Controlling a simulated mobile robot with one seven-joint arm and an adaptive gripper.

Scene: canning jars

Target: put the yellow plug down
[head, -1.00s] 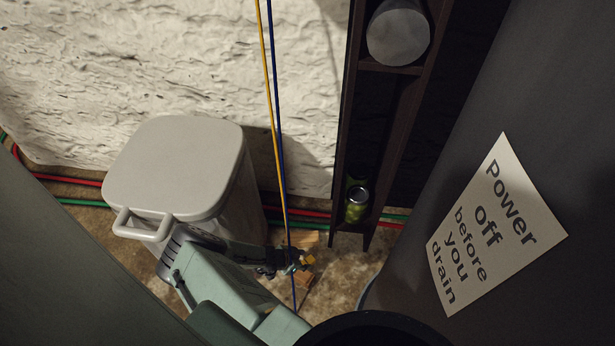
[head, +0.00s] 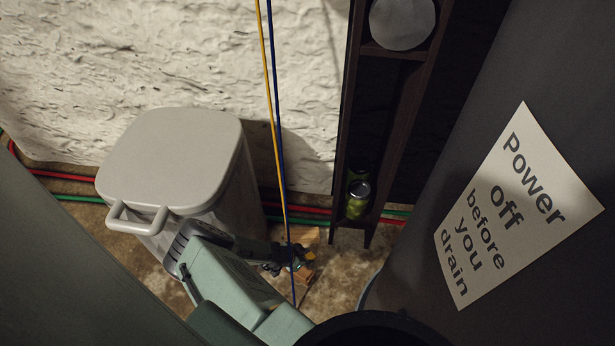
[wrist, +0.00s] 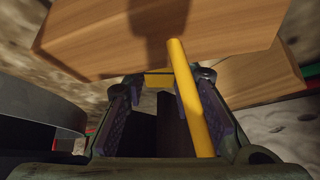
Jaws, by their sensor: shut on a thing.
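My gripper (head: 293,258) is low above the dirt floor, to the right of the lidded grey bin. It also shows in the wrist view (wrist: 160,84), its dark, purple-padded fingers shut on a small yellow piece (wrist: 158,80), which appears to be the yellow plug. Its yellow tip (head: 311,257) shows just right of the fingers in the head view. A yellow rod or cord (wrist: 190,100) crosses the right finger in the wrist view. Most of the plug is hidden by the fingers. Wooden blocks (wrist: 110,35) lie just beyond the fingertips; whether the plug touches them I cannot tell.
The grey bin (head: 170,160) stands left of my arm. A yellow cord (head: 270,90) and a blue cord (head: 278,120) hang down by the gripper. A dark shelf (head: 400,110) holds a green jar (head: 357,200). Red and green hoses run along the wall.

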